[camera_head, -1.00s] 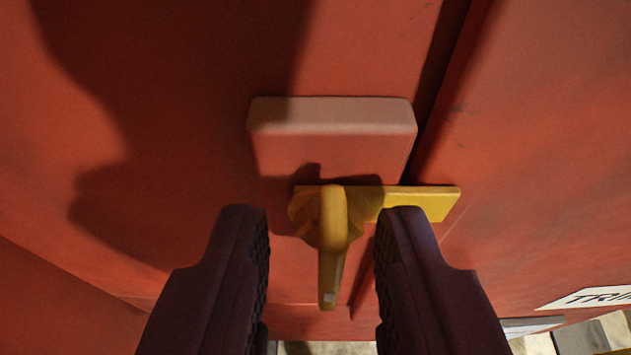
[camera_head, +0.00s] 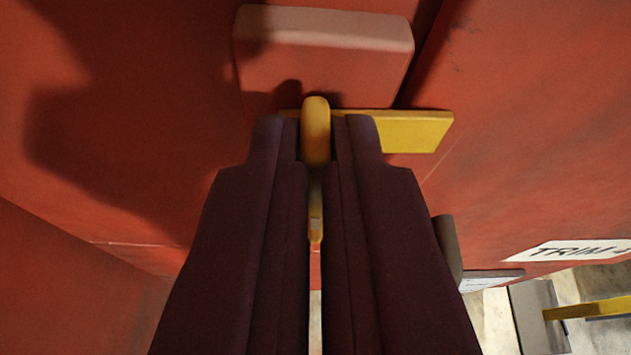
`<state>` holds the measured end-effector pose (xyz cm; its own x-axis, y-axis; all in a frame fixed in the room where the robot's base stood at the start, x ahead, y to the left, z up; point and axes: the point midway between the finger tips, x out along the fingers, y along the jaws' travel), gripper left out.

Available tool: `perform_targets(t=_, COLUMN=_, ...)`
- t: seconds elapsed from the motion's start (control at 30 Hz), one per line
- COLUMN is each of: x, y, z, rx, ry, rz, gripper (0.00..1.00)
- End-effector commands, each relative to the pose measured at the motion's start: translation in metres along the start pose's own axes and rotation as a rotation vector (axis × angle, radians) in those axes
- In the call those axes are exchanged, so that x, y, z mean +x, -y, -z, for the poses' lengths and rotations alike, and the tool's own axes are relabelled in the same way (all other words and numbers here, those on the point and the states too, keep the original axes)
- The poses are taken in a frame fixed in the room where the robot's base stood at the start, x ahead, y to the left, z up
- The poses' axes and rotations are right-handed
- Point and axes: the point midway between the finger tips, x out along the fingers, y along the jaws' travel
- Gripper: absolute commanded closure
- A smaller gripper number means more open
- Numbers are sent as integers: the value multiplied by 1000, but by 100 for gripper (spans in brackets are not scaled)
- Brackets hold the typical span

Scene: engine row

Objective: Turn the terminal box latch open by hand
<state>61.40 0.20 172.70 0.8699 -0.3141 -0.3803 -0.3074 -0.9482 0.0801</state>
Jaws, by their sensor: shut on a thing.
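The yellow latch handle (camera_head: 316,130) stands out from the red terminal box (camera_head: 150,90) in the upper middle of the view. A flat yellow latch bar (camera_head: 412,130) reaches right from behind the handle, across the seam in the red surface. My gripper (camera_head: 316,145) is shut on the handle, with one dark finger on each side. The fingers hide the handle's round base and most of its lower part. A sliver of the handle shows between them.
A raised red block (camera_head: 322,55) sits just above the handle. A grey lever-like part (camera_head: 447,250) shows beside my right finger. A yellow bar (camera_head: 590,308) is at the far lower right.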

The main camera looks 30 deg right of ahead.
Motion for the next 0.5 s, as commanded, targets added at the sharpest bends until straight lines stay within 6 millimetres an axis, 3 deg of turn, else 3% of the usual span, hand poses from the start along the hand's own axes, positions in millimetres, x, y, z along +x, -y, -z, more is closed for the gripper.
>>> perform_targets(t=0.5, x=3, y=10, z=-6, rx=-403, ry=3, rz=-167, gripper=100)
